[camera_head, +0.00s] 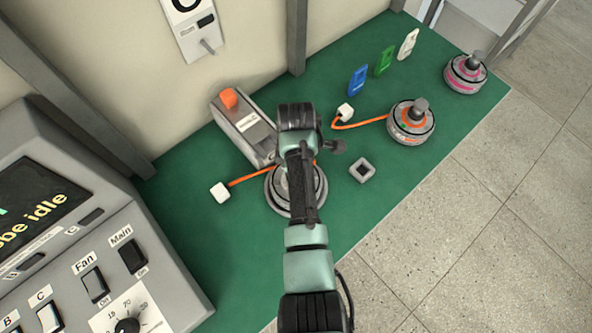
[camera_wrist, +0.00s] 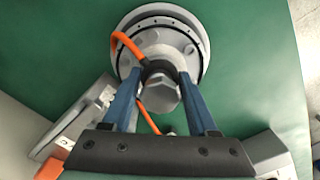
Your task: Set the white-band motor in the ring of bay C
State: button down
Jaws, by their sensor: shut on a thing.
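In the wrist view my gripper (camera_wrist: 163,80) is shut, its two blue fingers on either side of the grey hex-topped shaft of a motor (camera_wrist: 152,38). That motor is round and grey with a pale band; an orange cable runs from it. A wider grey ring (camera_wrist: 205,45) surrounds its base, and I cannot tell whether the motor is seated or raised. In the head view the held motor (camera_head: 284,193) is largely hidden under my arm, its cable leading left to a white plug (camera_head: 220,193). No bay letter is readable near it.
An orange-band motor (camera_head: 411,124) with a cable and white plug (camera_head: 345,112), and a pink-band motor (camera_head: 465,76), stand to the right. A grey box (camera_head: 243,125) with an orange button, a small square socket (camera_head: 362,171) and blue, green and white tags (camera_head: 383,60) are nearby. A control panel (camera_head: 95,225) fills the left.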

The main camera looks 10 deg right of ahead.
jog(key=shift+w, duration=0.15)
jog(key=shift+c, duration=0.5)
grip_release()
jog(key=shift+s+f, duration=0.2)
jog(key=shift+s, duration=0.05)
notch_tip(320, 180, up, 13)
jog(key=shift+r+p, duration=0.15)
jog(key=shift+p, duration=0.25)
jog(key=shift+w, duration=0.2)
